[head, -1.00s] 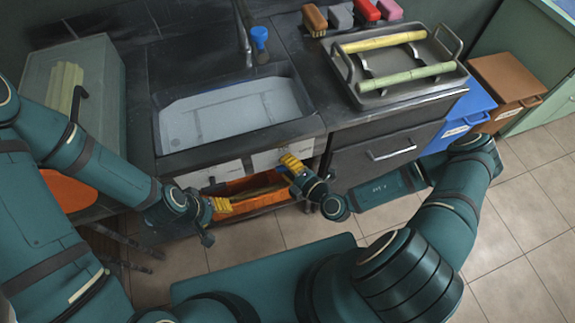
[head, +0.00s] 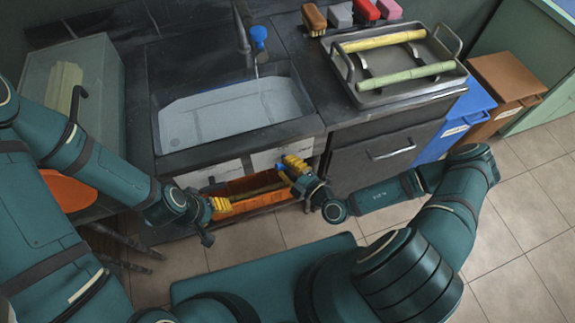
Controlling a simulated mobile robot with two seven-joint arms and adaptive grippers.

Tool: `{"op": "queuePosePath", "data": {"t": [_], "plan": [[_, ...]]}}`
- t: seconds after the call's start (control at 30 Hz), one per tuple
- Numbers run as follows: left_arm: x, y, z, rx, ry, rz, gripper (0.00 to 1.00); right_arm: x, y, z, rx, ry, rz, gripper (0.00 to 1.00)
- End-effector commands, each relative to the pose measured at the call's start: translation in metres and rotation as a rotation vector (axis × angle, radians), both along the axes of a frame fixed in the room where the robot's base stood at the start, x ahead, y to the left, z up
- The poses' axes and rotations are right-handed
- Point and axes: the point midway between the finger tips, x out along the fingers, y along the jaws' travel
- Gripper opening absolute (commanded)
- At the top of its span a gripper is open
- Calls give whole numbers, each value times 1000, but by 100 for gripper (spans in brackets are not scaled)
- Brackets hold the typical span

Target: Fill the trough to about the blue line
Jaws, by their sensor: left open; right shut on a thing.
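The trough (head: 172,116) is the grey sink basin in the counter, with a pale floor; I cannot make out a blue line on it. Behind it stands a dark tap (head: 243,38) with a blue knob (head: 259,36). A thin pale streak, seemingly water, hangs below the knob. My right gripper (head: 289,170) is at the cabinet front below the trough, its yellow fingers shut on a small blue part (head: 283,178). I cannot tell whether that part is fixed to the cabinet. My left gripper (head: 214,205) is open, low in front of the cabinet.
An orange bin (head: 262,200) sits under the trough, close to both grippers. Blue (head: 458,117) and brown (head: 508,85) bins stand at the right.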

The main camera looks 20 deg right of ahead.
Motion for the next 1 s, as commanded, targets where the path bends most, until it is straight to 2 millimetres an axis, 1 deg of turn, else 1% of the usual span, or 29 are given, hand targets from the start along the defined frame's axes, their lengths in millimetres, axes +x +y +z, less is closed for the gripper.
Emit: {"op": "queuePosePath", "data": {"t": [0.2, 0.4, 0.9, 0.93, 0.97, 1.0], "plan": [[1, 0, -6, 0, -3, 1, 52, 0, 0, -1, 122, 4, 0, 0], [2, 0, -8, 1, -4, 0, 52, 0, 0, -1, 187, 7, 1, 0], [2, 0, -8, 1, -5, 1, 52, 0, 1, 0, 209, 8, 2, 0], [2, 0, -8, 1, -5, 1, 52, 0, 1, 0, 209, 9, 1, 25], [2, 0, -8, 1, -5, 1, 52, 0, 1, 0, 209, 9, 1, 36], [2, 0, -8, 1, -5, 1, 52, 0, 1, 0, 209, 9, 1, 50]]}}
